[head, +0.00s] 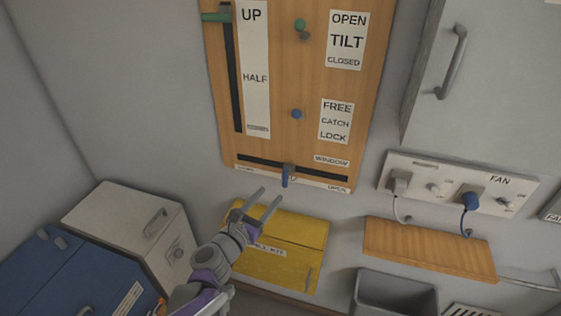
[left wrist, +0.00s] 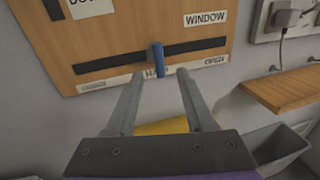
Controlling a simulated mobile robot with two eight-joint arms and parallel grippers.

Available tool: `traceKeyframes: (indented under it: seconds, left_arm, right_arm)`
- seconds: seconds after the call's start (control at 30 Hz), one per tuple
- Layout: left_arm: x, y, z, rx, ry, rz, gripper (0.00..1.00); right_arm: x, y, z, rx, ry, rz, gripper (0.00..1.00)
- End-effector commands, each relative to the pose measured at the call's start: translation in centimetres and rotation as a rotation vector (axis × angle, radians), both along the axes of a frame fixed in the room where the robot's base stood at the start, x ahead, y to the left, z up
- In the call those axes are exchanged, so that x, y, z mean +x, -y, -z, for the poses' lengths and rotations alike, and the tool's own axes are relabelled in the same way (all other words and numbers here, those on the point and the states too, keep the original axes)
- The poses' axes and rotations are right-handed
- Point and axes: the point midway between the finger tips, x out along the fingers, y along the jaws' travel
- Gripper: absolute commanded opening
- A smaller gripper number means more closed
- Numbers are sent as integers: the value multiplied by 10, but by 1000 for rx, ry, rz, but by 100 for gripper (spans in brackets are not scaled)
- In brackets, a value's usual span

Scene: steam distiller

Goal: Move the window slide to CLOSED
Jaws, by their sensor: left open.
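The window slide is a blue handle (head: 285,177) in a dark horizontal slot near the bottom of a wooden panel (head: 268,120) on the wall. It stands near the slot's middle, above a label partly hidden by the handle. An OPEN label is at the right end; the small left label is hard to read. My left gripper (head: 271,199) is open and empty, just below and in front of the handle. In the left wrist view the handle (left wrist: 157,60) appears between and beyond the two fingertips (left wrist: 160,76), with no visible contact. My right gripper is not in view.
A yellow box (head: 283,258) is below the panel. A wooden shelf (head: 430,250), a grey bin (head: 395,295) and a socket strip with plugs (head: 455,187) are at the right. A white cabinet (head: 135,225) stands left. Wall space beside the panel's lower left is clear.

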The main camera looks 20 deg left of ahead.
Motion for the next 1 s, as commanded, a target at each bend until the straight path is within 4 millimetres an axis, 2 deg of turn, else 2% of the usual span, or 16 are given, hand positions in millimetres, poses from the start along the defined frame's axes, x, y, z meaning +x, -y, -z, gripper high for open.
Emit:
traceKeyframes:
  seconds: [0.17,0.5,0.7,1.0]
  left_arm:
    - [11,-2,0,-46,-1,-12,53]
    - [71,13,-1,-43,0,-10,53]
    - [97,19,-1,-40,1,-11,53]
    - [107,22,0,-40,0,-11,53]
  right_arm:
    - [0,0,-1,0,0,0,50]
    - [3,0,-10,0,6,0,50]
    - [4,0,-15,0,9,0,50]
    - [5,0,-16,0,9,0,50]
